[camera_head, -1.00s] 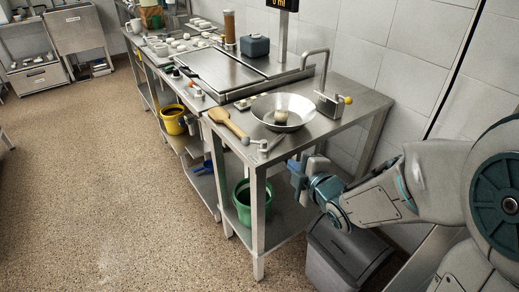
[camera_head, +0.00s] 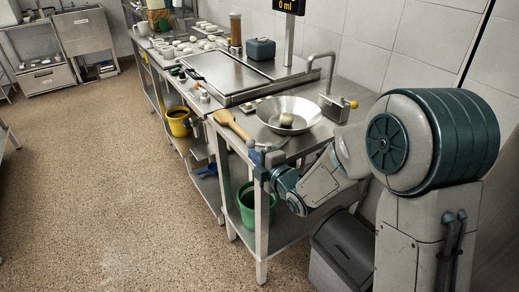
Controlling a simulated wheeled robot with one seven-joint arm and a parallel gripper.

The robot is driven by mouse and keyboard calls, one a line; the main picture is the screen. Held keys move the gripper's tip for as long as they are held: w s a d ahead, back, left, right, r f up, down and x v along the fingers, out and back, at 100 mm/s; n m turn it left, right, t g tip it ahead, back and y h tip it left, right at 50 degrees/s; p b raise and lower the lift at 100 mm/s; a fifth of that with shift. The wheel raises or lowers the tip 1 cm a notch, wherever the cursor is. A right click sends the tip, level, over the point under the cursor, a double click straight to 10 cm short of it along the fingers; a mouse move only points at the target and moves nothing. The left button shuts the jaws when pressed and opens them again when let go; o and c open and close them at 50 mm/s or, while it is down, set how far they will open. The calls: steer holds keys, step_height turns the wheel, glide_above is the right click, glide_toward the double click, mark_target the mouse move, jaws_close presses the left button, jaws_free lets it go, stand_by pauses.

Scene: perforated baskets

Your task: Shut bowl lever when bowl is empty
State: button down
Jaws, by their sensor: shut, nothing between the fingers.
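A shallow metal bowl (camera_head: 270,122) stands on the steel table. A small pale brown object (camera_head: 286,121) shows inside it; I cannot tell what it is. Behind the bowl is a metal box (camera_head: 334,108) with a bent spout and a short lever with a yellow knob (camera_head: 353,104). Small metal handle-like parts lie in front of the bowl, partly behind my gripper. I cannot tell which part is the bowl lever. My gripper (camera_head: 262,158) is shut and empty at the table's front corner, below and in front of the bowl, apart from it.
A display reading "0 ml" (camera_head: 289,5) stands behind the table. A green bucket (camera_head: 257,206) sits on the lower shelf, and a grey bin (camera_head: 345,250) stands on the floor. Floor at left is clear.

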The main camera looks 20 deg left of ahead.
mark_target(254, 146)
steer(key=shift+w+f+p, duration=0.15)
steer(key=shift+w+f, duration=0.05)
steer(key=shift+w, duration=0.75)
steer(key=shift+w+f+p, duration=0.15)
steer(key=shift+w+f, duration=0.05)
steer(key=shift+w, duration=0.7)
steer(key=shift+f+m+t+h+b, duration=0.1)
steer(key=shift+m+t+h+b, duration=0.2)
steer(key=shift+b, duration=0.4)
